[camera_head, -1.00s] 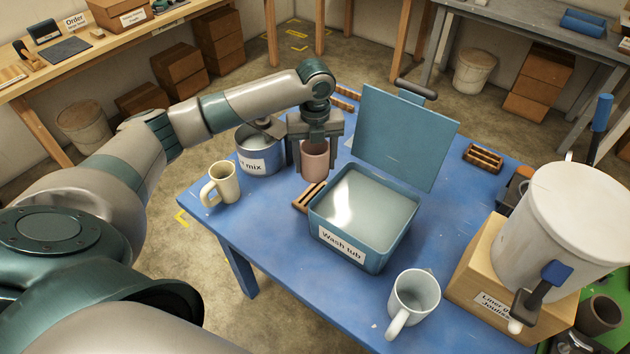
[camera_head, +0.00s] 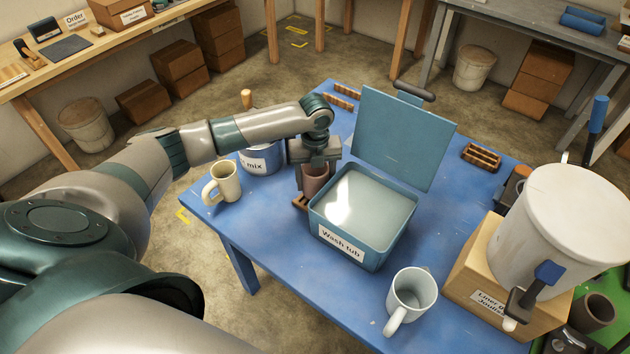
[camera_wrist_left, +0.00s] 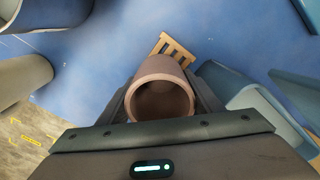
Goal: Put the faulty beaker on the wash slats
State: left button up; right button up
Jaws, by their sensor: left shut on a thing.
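A pinkish-brown beaker (camera_head: 315,179) is held upright in my left gripper (camera_head: 314,168), just left of the wash tub (camera_head: 362,262). My left gripper is shut on it. The wooden slats (camera_head: 299,203) lie on the blue table under the beaker, mostly hidden by it in the head view. In the left wrist view the beaker (camera_wrist_left: 162,85) shows its open mouth, and part of the slats (camera_wrist_left: 174,48) shows beyond it. I cannot tell whether the beaker's base touches the slats. My right gripper is not in view.
The open tub's raised lid (camera_head: 405,138) stands behind. A cream mug (camera_head: 226,182) and a blue mix pot (camera_head: 262,158) are on the left. A pale mug (camera_head: 412,292) stands in front, a large white container (camera_head: 565,230) at right. Other wooden slats (camera_head: 482,157) lie at the right.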

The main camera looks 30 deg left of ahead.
pick_arm(q)
jog(key=shift+f, duration=0.6)
jog(key=shift+f, duration=0.1)
jog(key=o, duration=1)
jog(key=shift+c, duration=0.2)
notch_tip(320, 180, up, 12)
jog(key=b, duration=0.2)
jog(key=shift+b, duration=0.3)
